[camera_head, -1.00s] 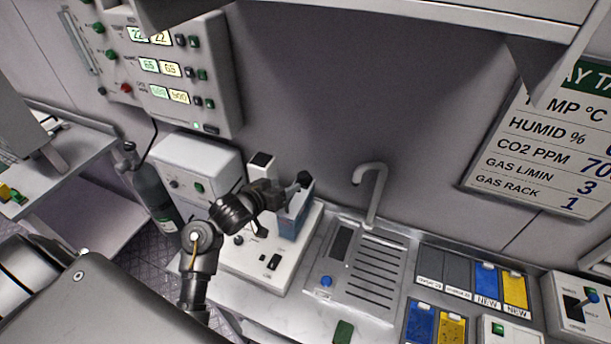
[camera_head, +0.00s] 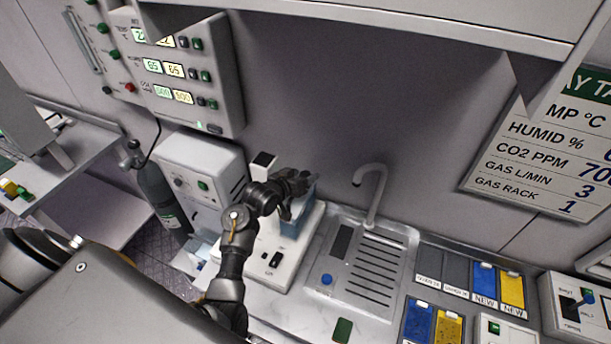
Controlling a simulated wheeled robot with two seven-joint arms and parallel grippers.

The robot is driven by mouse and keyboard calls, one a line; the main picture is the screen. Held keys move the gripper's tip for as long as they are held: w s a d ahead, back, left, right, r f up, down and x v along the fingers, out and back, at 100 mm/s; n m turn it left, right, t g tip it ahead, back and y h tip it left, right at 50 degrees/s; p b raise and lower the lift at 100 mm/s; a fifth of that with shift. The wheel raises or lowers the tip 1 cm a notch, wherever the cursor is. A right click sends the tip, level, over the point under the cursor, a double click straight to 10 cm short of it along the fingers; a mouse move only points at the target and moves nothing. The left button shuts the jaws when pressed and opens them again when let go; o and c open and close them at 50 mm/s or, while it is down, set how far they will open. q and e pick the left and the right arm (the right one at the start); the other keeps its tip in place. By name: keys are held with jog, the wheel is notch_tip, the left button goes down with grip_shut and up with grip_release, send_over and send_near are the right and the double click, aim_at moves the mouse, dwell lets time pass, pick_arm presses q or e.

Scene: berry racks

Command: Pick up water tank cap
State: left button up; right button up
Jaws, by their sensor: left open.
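The water tank (camera_head: 299,222) is a translucent blue box on the white device at the middle of the counter. My left gripper (camera_head: 300,200) is at the top of the tank, its dark open fingers over the upper part. The gripper covers much of the tank's top, and I cannot make out the cap there. I cannot tell whether the fingers touch anything. My right gripper is not in view.
The white device (camera_head: 283,247) has a white post (camera_head: 262,166) beside my gripper. A sink (camera_head: 372,270) with a curved tap (camera_head: 377,190) and a small blue round piece (camera_head: 327,279) lies to the right. A gas cylinder (camera_head: 160,195) stands left. A shelf overhangs above.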

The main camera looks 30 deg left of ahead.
pick_arm(q)
jog(key=shift+s, duration=0.1)
jog(key=shift+c, duration=0.3)
jog(key=c, duration=1.1)
jog(key=shift+r, duration=0.1)
jog(key=shift+r+b, duration=0.25)
jog(key=shift+b, duration=0.05)
notch_tip(320, 180, up, 2)
jog(key=shift+r+b, duration=0.1)
jog(key=shift+b, duration=0.65)
jog(key=s+r, duration=0.1)
jog(key=r, duration=0.1)
jog(key=s+r, duration=0.1)
jog(key=r, duration=0.1)
jog(key=s+d+r, duration=0.1)
jog(key=s, duration=0.1)
jog(key=shift+s+r+p, duration=0.1)
jog(key=shift+r+p, duration=0.25)
jog(key=shift+r, duration=0.05)
jog(key=s+d+r, duration=0.1)
jog(key=s, duration=0.2)
jog(key=s+d+r+p, duration=0.1)
jog(key=s+r, duration=0.1)
jog(key=s, duration=0.1)
jog(key=s+r, duration=0.1)
jog(key=s, duration=0.2)
jog(key=shift+s+d+r, duration=0.15)
jog(key=shift+d, duration=0.25)
